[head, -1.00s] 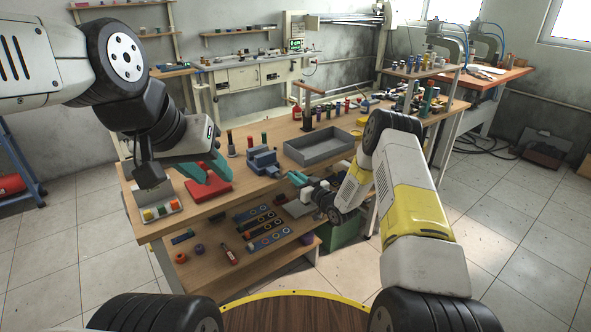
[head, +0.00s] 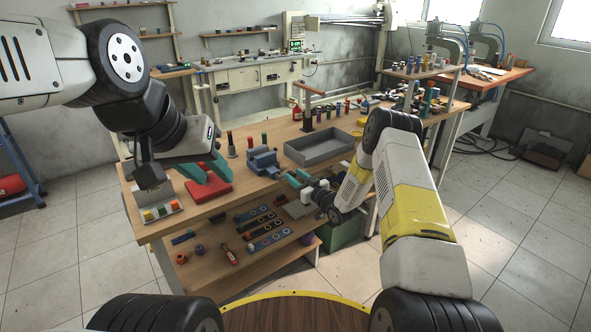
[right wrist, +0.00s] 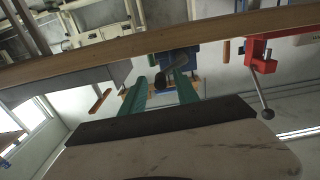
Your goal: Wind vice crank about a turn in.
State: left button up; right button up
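The blue-grey vice (head: 263,160) stands at the front edge of the workbench, and part of it also shows in the right wrist view (right wrist: 181,57). Its crank, with a dark rounded knob (right wrist: 160,80), shows in the right wrist view between my right gripper's fingers, with gaps on both sides. My right gripper (right wrist: 158,92) has two green fingers spread apart; I cannot tell whether the knob lies at fingertip depth. In the head view my right gripper (head: 299,179) is in front of the bench edge, right of the vice. My left gripper (head: 205,177) has its teal fingers apart, above a red object.
The red object (head: 208,191) is left of the vice; in the right wrist view a red fixture (right wrist: 263,55) has a ball-ended handle. A grey tray (head: 318,158) is right of the vice. A small rack (head: 160,217) of coloured blocks stands at the left front. A lower shelf (head: 240,262) holds several parts.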

jog(key=v, duration=0.7)
jog(key=shift+s+d, duration=0.2)
jog(key=shift+s, duration=0.1)
